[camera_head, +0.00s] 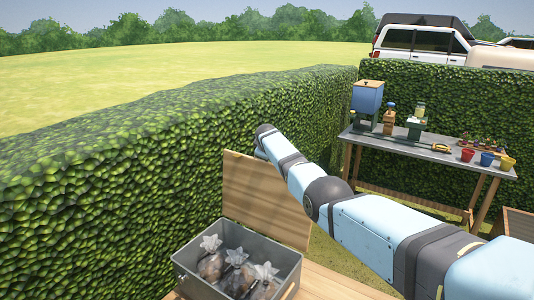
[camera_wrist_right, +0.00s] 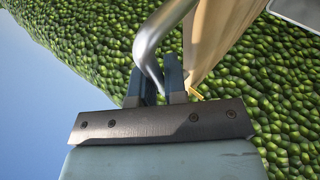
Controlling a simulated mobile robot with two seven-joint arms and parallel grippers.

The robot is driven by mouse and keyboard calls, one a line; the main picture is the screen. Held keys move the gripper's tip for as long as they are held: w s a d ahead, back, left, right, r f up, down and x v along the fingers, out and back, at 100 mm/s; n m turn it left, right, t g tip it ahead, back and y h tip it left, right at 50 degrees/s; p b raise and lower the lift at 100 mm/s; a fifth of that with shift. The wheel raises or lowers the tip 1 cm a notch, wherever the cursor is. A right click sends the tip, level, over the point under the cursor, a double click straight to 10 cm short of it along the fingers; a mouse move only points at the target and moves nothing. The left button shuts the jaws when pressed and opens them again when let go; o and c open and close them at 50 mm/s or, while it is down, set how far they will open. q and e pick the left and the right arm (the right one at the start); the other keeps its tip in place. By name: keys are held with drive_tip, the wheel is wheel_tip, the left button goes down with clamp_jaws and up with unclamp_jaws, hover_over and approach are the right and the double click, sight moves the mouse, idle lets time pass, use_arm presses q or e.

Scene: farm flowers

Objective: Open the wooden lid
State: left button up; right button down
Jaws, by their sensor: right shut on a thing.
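The wooden lid (camera_head: 265,200) stands raised, close to upright, behind a grey metal bin, with its broad face visible in the head view. My right arm reaches across to the lid's upper edge, and its gripper is hidden in that view. In the right wrist view, my right gripper (camera_wrist_right: 160,84) is shut on a curved metal handle (camera_wrist_right: 148,48). The wooden lid's edge (camera_wrist_right: 218,40) shows just to the right of the handle. My left gripper is in neither view.
The open grey bin (camera_head: 190,281) holds several tied bags (camera_head: 238,257). A tall green hedge (camera_head: 100,165) runs close behind the lid. A grey-topped table (camera_head: 400,142) with a blue dispenser (camera_head: 367,98) and small coloured pots stands at the right.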

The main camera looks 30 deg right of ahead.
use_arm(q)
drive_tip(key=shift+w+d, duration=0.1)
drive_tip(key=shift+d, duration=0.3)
use_arm(e)
drive_tip(key=shift+w+d+f, duration=0.1)
drive_tip(key=shift+w+d, duration=0.1)
drive_tip(key=shift+d, duration=0.15)
drive_tip(key=c, duration=1.2)
unclamp_jaws()
drive_tip(key=shift+a, duration=0.1)
drive_tip(key=shift+p+v, duration=0.35)
drive_tip(key=shift+v, duration=0.5)
use_arm(q)
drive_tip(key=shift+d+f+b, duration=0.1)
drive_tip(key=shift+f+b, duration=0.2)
drive_tip(key=shift+b, duration=0.3)
use_arm(e)
drive_tip(key=v, duration=1.2)
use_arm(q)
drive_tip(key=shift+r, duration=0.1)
